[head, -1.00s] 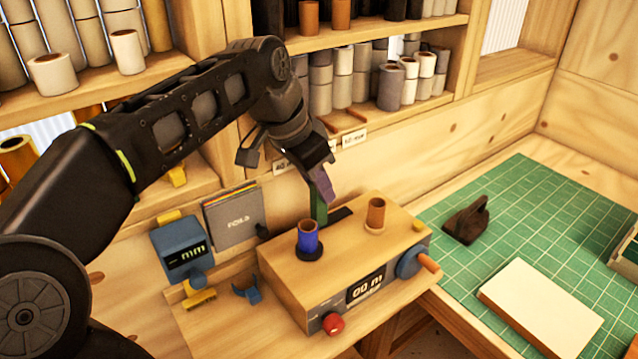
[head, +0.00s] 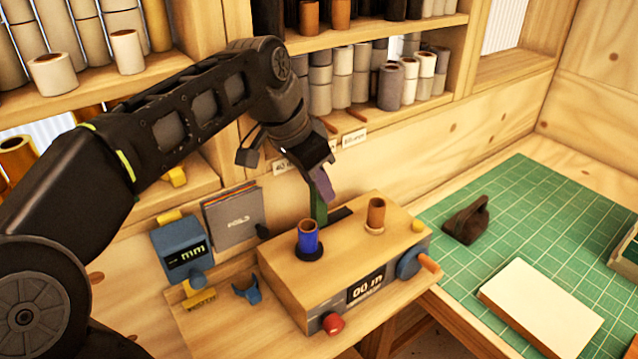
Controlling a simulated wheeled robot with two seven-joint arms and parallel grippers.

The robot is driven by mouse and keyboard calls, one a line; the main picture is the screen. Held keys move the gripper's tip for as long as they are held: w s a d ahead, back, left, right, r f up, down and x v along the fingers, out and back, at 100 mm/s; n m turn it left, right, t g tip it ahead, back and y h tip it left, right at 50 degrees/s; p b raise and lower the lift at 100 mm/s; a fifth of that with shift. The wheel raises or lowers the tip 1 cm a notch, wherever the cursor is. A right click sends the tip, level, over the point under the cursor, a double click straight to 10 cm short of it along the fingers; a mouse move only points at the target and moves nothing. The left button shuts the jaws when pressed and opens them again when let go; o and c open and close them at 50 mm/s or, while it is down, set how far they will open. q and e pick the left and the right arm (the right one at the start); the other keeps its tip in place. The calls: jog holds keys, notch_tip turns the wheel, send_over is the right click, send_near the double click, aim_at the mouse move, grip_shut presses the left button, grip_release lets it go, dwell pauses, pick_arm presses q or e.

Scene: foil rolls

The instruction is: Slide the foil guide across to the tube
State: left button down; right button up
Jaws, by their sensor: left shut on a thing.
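The foil guide (head: 318,205) looks like a green upright piece standing behind the blue roll on the wooden winding machine (head: 290,275). My left gripper (head: 321,184) comes down from above and is shut on the guide's top; its fingers partly hide it. A dark slot (head: 341,214) runs to the right of the guide. The blue foil roll (head: 307,238) stands on a dark spindle base at the machine's left. The brown tube (head: 376,213) stands upright on a light base to the right, apart from the guide. My right gripper is not in view.
A blue crank wheel (head: 411,263) and red knob (head: 333,323) stick out of the machine. A blue gauge (head: 182,252) and foil folder (head: 235,217) stand left. A dark block (head: 467,220) and white slab (head: 540,308) lie on the green mat (head: 560,215).

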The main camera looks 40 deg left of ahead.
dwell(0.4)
pick_arm(q)
jog(key=w, duration=0.1)
jog(key=w+d, duration=0.1)
jog(key=w, duration=0.1)
jog(key=w+p, duration=0.1)
jog(key=w, duration=0.1)
jog(key=shift+w+d, duration=0.1)
jog(key=shift+d, duration=0.15)
jog(key=shift+r, duration=0.1)
jog(key=c, duration=1.7)
grip_release()
jog(key=shift+c, duration=0.2)
jog(key=o, duration=0.4)
jog(key=shift+w, duration=0.1)
jog(key=shift+o, duration=0.2)
